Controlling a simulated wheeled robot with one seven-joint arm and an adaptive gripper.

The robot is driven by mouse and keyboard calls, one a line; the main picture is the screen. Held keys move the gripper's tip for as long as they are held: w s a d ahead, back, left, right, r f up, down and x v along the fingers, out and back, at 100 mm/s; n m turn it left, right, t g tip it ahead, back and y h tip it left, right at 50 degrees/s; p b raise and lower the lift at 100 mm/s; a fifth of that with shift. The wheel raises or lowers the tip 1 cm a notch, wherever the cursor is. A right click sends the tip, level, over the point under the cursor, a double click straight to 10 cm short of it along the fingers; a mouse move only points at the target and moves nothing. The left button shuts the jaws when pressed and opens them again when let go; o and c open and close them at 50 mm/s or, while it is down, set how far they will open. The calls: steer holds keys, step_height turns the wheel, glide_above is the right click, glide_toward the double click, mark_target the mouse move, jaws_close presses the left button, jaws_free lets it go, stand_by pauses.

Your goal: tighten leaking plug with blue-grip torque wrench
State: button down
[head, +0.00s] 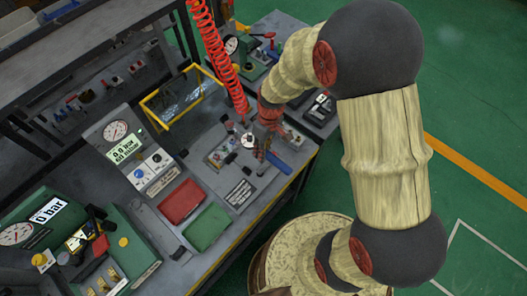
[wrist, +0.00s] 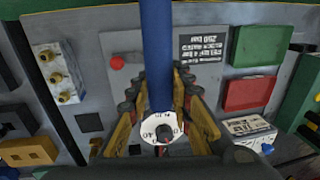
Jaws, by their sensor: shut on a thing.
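My gripper (wrist: 160,115) is shut on the blue-grip torque wrench (wrist: 157,55). The blue grip runs up the middle of the wrist view between the yellow fingers, and a white numbered dial (wrist: 162,127) sits at its near end. In the head view, my gripper (head: 264,147) is low over the bench, and the blue grip (head: 278,161) sticks out toward the bench's front edge. A grey block with fittings (head: 223,156) is just left of my gripper. I cannot tell which plug leaks. The wrench's working end, and whether it touches a plug, cannot be made out.
A red tray (head: 181,201) and a green tray (head: 208,227) lie nearer on the bench. A red coiled hose (head: 217,60) hangs behind my gripper. A gauge panel (head: 130,150) and a green case (head: 110,250) stand left. A block with brass fittings (wrist: 58,72) shows in the wrist view.

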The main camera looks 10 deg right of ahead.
steer(key=shift+a+f+b, duration=0.1)
steer(key=shift+f+b, duration=1.7)
steer(key=shift+f, duration=0.55)
steer(key=shift+f+b, duration=1)
steer(key=shift+f, duration=0.3)
steer(key=shift+a, duration=0.1)
steer(key=shift+s+a+m+p, duration=0.2)
steer(key=shift+s+a+m, duration=0.15)
steer(key=shift+a+m, duration=0.2)
steer(key=shift+s+a+m+p, duration=0.15)
steer(key=shift+s+a+m, duration=0.15)
steer(key=shift+a+m, duration=0.2)
steer(key=shift+a, duration=0.1)
steer(key=shift+s+a+m+t+p, duration=0.2)
steer(key=shift+a+m, duration=0.25)
steer(key=shift+a, duration=0.15)
steer(key=shift+s+a+m+t+p, duration=0.1)
steer(key=shift+s+a+m+p, duration=0.1)
steer(key=shift+a+m, duration=0.3)
steer(key=shift+a, duration=0.25)
